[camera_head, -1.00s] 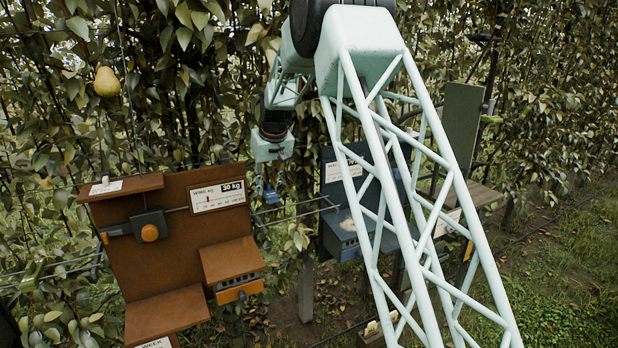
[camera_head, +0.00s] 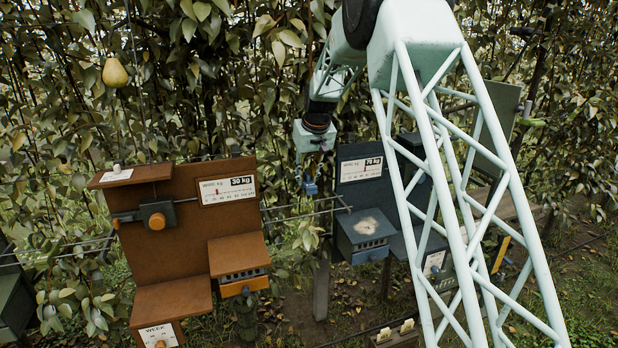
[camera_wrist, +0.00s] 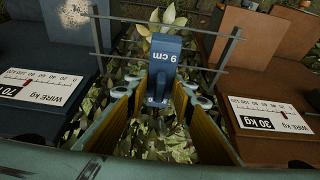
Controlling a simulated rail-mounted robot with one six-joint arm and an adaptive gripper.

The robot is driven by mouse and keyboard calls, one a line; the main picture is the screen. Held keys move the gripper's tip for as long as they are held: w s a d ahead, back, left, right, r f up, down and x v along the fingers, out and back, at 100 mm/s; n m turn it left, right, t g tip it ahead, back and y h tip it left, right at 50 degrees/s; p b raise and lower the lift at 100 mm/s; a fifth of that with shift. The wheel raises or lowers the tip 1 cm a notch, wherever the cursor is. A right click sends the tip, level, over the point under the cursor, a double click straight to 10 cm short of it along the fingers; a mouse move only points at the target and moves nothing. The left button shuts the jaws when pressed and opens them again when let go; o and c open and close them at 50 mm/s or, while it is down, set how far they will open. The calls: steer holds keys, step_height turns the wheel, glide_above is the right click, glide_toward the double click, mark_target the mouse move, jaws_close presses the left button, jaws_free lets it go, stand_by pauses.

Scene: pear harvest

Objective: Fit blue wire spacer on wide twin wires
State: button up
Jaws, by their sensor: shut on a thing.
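My gripper (camera_wrist: 150,98) is shut on a blue wire spacer (camera_wrist: 165,55) marked "9 cm". The yellow finger pads sit on both sides of its lower part in the wrist view. The spacer's labelled block points away from the gripper, over the twin wires (camera_wrist: 199,68) in the picture. I cannot tell whether it touches them. In the head view, the spacer (camera_head: 310,188) hangs below my gripper, just above the twin wires (camera_head: 288,218) between the brown and dark blue boards. The far wire ends meet a short crossbar (camera_head: 345,205).
The brown board (camera_head: 180,240), with a 30 kg wire scale (camera_head: 228,190), stands left. The dark blue board (camera_head: 358,188), with a 70 kg scale (camera_head: 361,169), stands right. Both have jutting boxes. Leaves fill the gap behind; a pear (camera_head: 115,73) hangs at upper left.

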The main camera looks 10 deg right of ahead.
steer(key=shift+f, duration=0.35)
steer(key=shift+f+b, duration=1.15)
steer(key=shift+f, duration=1.65)
steer(key=shift+f, duration=0.1)
steer(key=shift+b, duration=0.35)
stand_by(0.7)
steer(key=shift+f+b, duration=0.95)
steer(key=shift+f, duration=0.3)
stand_by(2.5)
